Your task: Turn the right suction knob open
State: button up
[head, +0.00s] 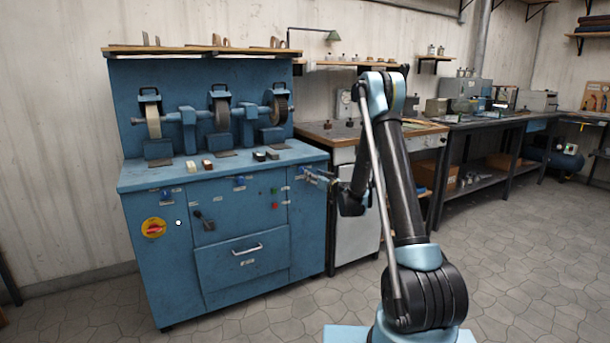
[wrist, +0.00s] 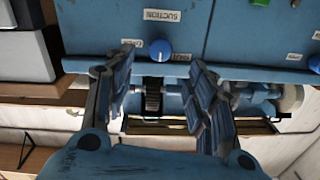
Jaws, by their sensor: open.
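The right suction knob (wrist: 160,50) is a round blue knob on the blue panel in the wrist view. A white SUCTION label (wrist: 161,15) sits above it in the picture, with a small label on either side, too small to read surely. The knob's pointer direction is hard to tell. My gripper (wrist: 160,68) is open, one finger on each side of the knob in the picture and apart from it; nothing is between the fingers. In the head view my gripper (head: 316,175) is at the right end of the blue machine's front, largely covering the knob there.
The blue grinding machine (head: 243,257) has other blue knobs (head: 239,181), a red-and-yellow switch (head: 154,228) and a drawer. A green button (wrist: 260,2) is near the knob in the wrist view. A workbench (head: 330,131) stands close on the right. The floor in front is clear.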

aim_at(302, 169)
jog(key=x, duration=0.8)
jog(key=shift+w, duration=0.15)
jog(key=shift+a, duration=0.15)
jog(key=c, duration=1.1)
